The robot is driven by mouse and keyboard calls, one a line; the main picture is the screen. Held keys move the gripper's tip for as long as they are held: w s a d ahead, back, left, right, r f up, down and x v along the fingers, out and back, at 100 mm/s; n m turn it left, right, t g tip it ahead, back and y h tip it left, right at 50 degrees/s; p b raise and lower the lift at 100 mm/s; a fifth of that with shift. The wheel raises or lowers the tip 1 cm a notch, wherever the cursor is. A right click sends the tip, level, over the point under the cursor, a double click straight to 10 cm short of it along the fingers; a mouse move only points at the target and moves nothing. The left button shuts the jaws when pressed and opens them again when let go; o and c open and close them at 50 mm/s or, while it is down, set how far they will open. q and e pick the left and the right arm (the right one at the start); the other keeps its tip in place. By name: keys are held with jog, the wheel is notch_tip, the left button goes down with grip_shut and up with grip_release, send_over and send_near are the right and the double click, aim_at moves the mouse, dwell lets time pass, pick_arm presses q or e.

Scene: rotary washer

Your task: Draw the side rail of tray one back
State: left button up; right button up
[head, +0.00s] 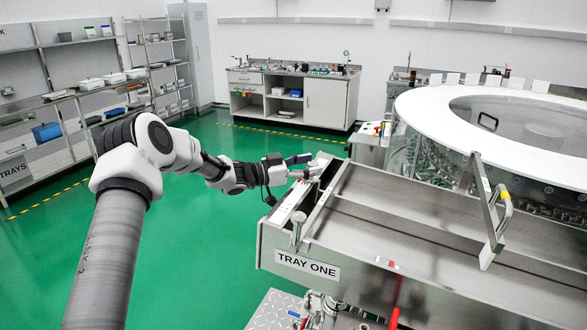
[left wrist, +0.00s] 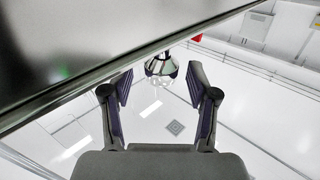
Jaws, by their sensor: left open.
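Tray one (head: 308,266) is a long steel trough on the right, with its name plate on the near end. What looks like its side rail (head: 322,198) is a thin metal strip along the tray's left side; I cannot tell its exact extent. A small upright metal knob (head: 298,228) stands at the near left corner. My left gripper (head: 305,163) is at the tray's far left corner, beside or just over the edge. In the left wrist view, my open fingers (left wrist: 160,75) have a metal edge (left wrist: 110,75) above them; contact is unclear. My right gripper is out of view.
A large round washer with a white ring top (head: 412,103) stands behind the tray. A raised metal bracket with a handle (head: 490,205) stands over the tray's right part. Shelves (head: 65,95) line the left wall. The green floor left of the tray is clear.

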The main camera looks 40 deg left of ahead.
pick_arm(q)
jog(key=v, duration=1)
jog(key=shift+s, duration=0.3)
jog(key=shift+a, duration=0.1)
jog(key=shift+a, duration=0.1)
